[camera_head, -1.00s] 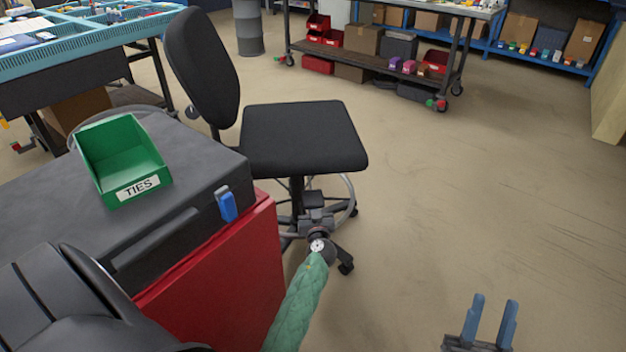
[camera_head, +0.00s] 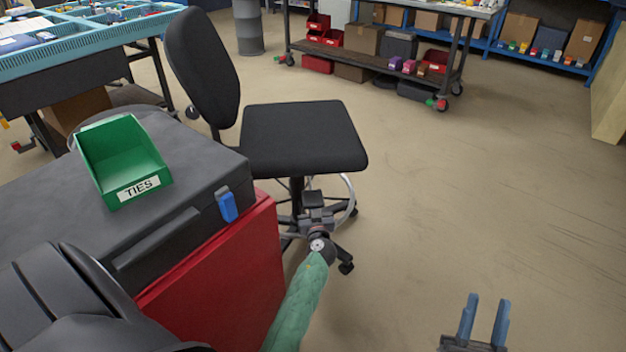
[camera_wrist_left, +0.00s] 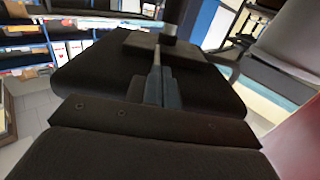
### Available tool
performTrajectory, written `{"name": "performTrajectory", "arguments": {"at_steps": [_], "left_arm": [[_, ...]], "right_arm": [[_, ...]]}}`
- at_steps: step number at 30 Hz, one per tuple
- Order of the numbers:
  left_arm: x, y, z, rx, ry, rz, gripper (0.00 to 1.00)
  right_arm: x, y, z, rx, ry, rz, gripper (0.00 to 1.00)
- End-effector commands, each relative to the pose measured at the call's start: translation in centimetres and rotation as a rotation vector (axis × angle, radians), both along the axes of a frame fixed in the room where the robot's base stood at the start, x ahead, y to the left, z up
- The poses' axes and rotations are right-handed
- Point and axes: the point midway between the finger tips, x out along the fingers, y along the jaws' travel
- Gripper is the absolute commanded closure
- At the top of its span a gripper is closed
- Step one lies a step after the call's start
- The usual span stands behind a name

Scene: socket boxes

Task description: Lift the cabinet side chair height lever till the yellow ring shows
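The black chair's seat (camera_head: 302,137) and backrest (camera_head: 203,72) stand right beside the cabinet (camera_head: 228,285), which is red with a dark top. A green quilted sleeve (camera_head: 300,305), apparently on my left arm, reaches from the bottom toward the area under the seat. In the left wrist view, my left gripper (camera_wrist_left: 158,78) is close under the dark seat (camera_wrist_left: 90,72), pointing at the mechanism plate (camera_wrist_left: 150,44). Its fingers look close together around a thin pale piece; their grip is unclear. The lever is not clearly seen, and no yellow ring shows. My right gripper (camera_head: 488,300) is open and empty over the floor.
A green bin labelled TIES (camera_head: 122,160) sits on the cabinet's dark top, near a blue latch (camera_head: 227,205). A metal cart (camera_head: 430,75) with boxes and blue shelves (camera_head: 545,58) stand at the back. The floor at right is clear.

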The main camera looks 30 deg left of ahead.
Motion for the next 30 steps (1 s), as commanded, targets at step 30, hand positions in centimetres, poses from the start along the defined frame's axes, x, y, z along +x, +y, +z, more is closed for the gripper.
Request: {"name": "performTrajectory", "arguments": {"at_steps": [30], "left_arm": [[0.0, 0.0, 0.2, 0.000, 0.000, 0.000, 1.00]], "right_arm": [[1.0, 0.4, -2.3, -0.021, 0.088, 0.004, 0.64]]}}
